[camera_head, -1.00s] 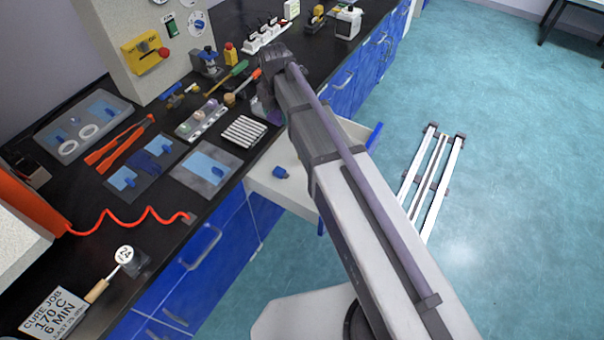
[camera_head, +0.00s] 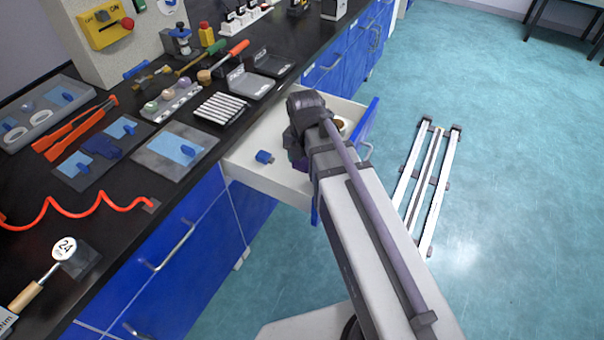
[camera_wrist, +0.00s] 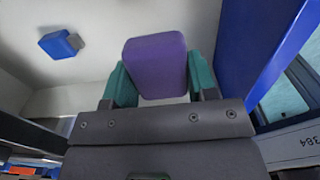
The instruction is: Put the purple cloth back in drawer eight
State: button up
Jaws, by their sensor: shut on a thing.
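The purple cloth (camera_wrist: 156,66) is a folded block held between the two teal fingertips of my gripper (camera_wrist: 155,84) in the wrist view. My gripper is shut on it, over the inside of an open white drawer (camera_wrist: 100,20). In the head view the drawer (camera_head: 262,182) is pulled out from the blue cabinet. I cannot tell whether the cloth touches the drawer floor. No number eight is readable on the drawer.
A small blue object (camera_head: 264,157) lies in the drawer, left of the cloth. A brown round item (camera_head: 338,124) shows behind my arm. The black bench (camera_head: 110,200) carries trays, tools and a coiled red cord. A white rail frame (camera_head: 428,185) lies on the floor.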

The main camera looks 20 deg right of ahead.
jog(key=shift+f+b, duration=2.35)
jog(key=shift+f, duration=0.05)
jog(key=o, duration=1)
jog(key=shift+r, duration=0.1)
